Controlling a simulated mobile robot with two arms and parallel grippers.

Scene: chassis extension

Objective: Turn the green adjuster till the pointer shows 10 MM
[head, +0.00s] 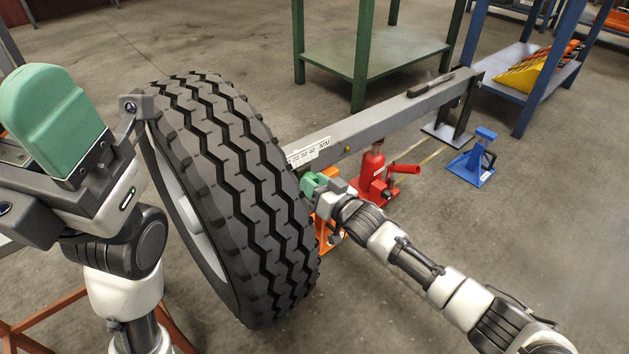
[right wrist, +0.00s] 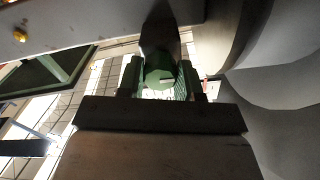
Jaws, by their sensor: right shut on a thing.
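The green adjuster (right wrist: 158,76) sits between the two fingers of my right gripper (right wrist: 160,82) in the right wrist view, under the beam. The right gripper (head: 316,186) is shut on it beside the tyre in the head view, where the adjuster cannot be told clearly from the green fingers. A white scale plate (head: 308,153) marked in MM is on the side of the beam. Its 20, 30 and 40 marks show; the 10 mark and the pointer cannot be made out. My left gripper (head: 50,120) is close to the camera at left, and its opening is unclear.
A large tyre (head: 235,190) stands between my arms. The grey beam (head: 385,119) runs from it to the back right. A red jack (head: 374,175), an orange stand (head: 326,233) and a blue stand (head: 473,160) are nearby. A green table (head: 375,55) stands behind. Floor at right is clear.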

